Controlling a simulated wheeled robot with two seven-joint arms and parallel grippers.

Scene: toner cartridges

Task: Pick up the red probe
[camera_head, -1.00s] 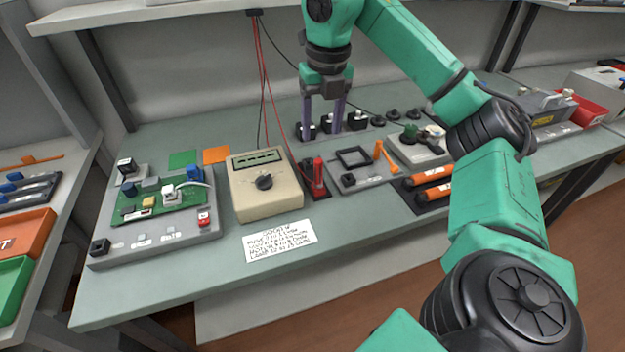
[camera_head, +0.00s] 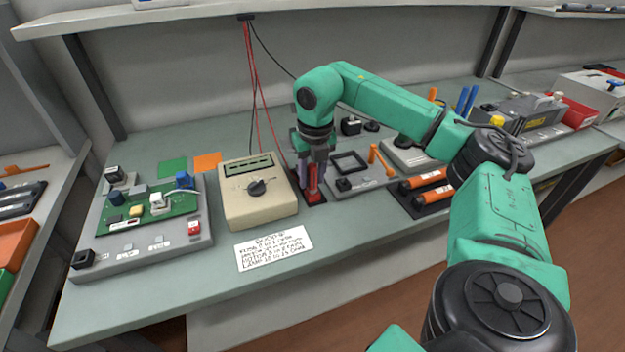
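The red probe (camera_head: 312,190) stands in a dark holder (camera_head: 316,200) just right of the beige meter, with its upper part partly hidden by my gripper. My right gripper (camera_head: 312,178) points down over it, with its purple fingers on either side of the probe. Whether the fingers press on the probe cannot be told at this size. The probe still appears to be in its holder. My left gripper is not in view.
The beige meter (camera_head: 257,200) is close on the left, and a grey fixture with a black square frame (camera_head: 350,163) is close on the right. Red and black cables (camera_head: 252,85) hang behind. A paper note (camera_head: 273,247) lies in front. Orange cylinders (camera_head: 428,179) lie further right.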

